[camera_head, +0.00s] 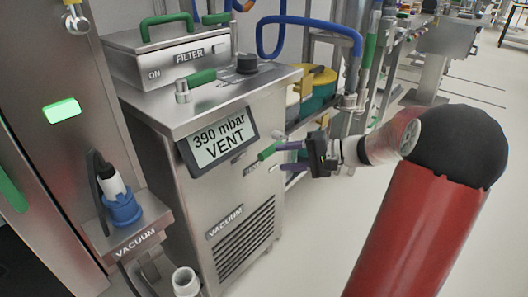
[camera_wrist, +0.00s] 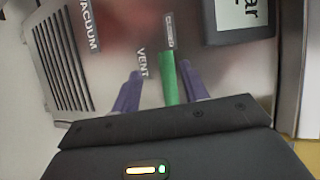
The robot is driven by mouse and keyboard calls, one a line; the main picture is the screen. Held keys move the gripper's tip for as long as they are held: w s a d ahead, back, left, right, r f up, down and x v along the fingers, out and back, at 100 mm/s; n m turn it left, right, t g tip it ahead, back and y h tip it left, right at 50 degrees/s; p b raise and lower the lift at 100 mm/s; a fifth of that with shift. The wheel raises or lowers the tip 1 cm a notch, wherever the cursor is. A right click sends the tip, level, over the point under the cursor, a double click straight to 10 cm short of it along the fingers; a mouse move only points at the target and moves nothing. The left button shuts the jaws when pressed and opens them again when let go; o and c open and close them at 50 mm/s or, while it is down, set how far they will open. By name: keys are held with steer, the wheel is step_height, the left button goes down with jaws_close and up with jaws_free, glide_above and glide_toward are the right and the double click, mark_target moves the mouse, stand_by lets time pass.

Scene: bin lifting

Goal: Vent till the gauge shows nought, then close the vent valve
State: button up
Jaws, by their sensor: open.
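The gauge display (camera_head: 221,140) on the front of the steel vacuum unit reads "390 mbar VENT". The vent valve's green handle (camera_head: 269,150) sticks out from the unit's front, right of the display. In the wrist view the green handle (camera_wrist: 172,80) lies between my purple fingers, closer to the right one. Its end is beside a small label (camera_wrist: 168,30), and a "VENT" label (camera_wrist: 142,62) is to its left. My gripper (camera_head: 283,157) is open around the handle. I cannot tell whether either finger touches it.
A filter box (camera_head: 165,58) and another green-handled valve (camera_head: 195,82) are on top of the unit. A blue-based connector (camera_head: 122,208) sits on the "VACUUM" shelf at left. Yellow and teal containers (camera_head: 318,92) stand behind. The floor at right is clear.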

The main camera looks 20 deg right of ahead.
mark_target(269, 152)
steer(key=shift+m+t, duration=0.3)
steer(key=shift+t, duration=0.5)
steer(key=w+a, duration=0.2)
steer(key=w, duration=0.1)
steer(key=w+a+f, duration=0.1)
steer(key=w, duration=0.1)
steer(key=shift+w+a, duration=0.15)
steer(key=shift+w, duration=0.1)
steer(key=shift+c, duration=0.4)
jaws_close()
